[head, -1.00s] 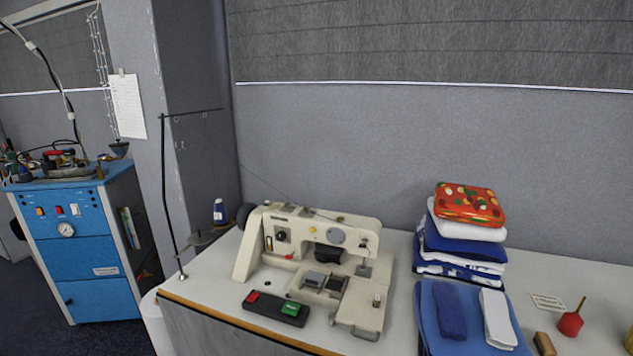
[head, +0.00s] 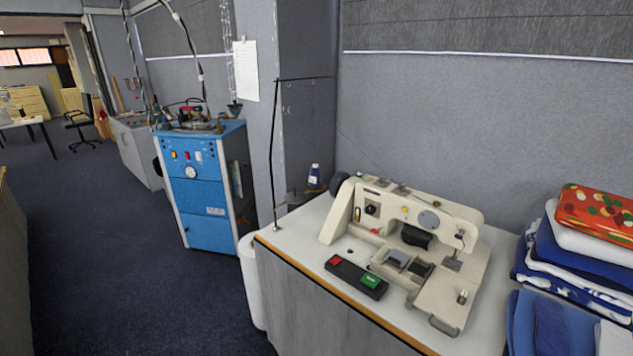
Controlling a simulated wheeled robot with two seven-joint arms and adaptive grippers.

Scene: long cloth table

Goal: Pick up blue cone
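Neither of my grippers shows in the head view.
A cream sewing machine (head: 410,230) stands on the white table (head: 305,232), with a black switch box (head: 356,277) in front. Folded cloths (head: 575,250) are stacked at right. A blue cabinet (head: 205,190) stands at left. Open carpet (head: 110,270) lies in front of it.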

